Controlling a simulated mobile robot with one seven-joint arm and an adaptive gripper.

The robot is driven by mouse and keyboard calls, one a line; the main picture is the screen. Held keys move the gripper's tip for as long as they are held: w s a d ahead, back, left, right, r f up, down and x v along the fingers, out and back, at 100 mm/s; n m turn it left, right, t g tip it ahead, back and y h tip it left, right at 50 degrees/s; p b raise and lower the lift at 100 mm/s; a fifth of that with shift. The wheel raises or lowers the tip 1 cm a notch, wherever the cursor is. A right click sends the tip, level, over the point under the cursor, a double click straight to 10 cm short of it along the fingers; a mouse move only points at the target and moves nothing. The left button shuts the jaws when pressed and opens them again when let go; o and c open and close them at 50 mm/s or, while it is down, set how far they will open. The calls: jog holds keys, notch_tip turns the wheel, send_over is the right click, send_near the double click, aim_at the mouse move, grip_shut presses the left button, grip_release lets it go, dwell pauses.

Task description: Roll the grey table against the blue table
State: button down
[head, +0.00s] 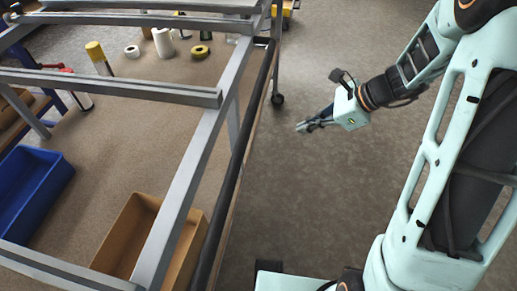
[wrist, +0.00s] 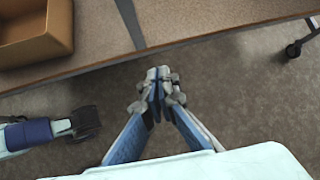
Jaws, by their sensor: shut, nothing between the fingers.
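The grey table (head: 196,170) is a metal frame with open crossbars on top and a brown lower shelf (head: 150,108). It fills the left half of the head view, with a black bar (head: 240,170) along its right side. In the wrist view the shelf edge (wrist: 205,30) and a grey upright (wrist: 130,22) show. My gripper (head: 300,127) is to the right of the table, over bare floor, apart from the bar. Its fingers (wrist: 158,75) are shut with nothing between them. Blue legs (head: 76,102) at the far left may belong to the blue table; its top is not clearly seen.
The shelf carries a blue bin (head: 30,190), a brown bin (head: 130,235), tape rolls (head: 200,51) and a yellow-topped cylinder (head: 97,55). A caster (head: 277,99) stands at the table's far right corner; one shows in the wrist view (wrist: 293,51). The floor (head: 300,190) right of the table is clear.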

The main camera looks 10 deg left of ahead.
jog(key=s+a+f+b, duration=0.1)
jog(key=a+f+b, duration=0.1)
jog(key=a, duration=0.5)
jog(key=s+a+f+g+y+b, duration=0.1)
jog(key=a+f+b, duration=0.1)
jog(key=a+f, duration=0.3)
jog(key=shift+s+a, duration=0.35)
jog(key=shift+a, duration=1.15)
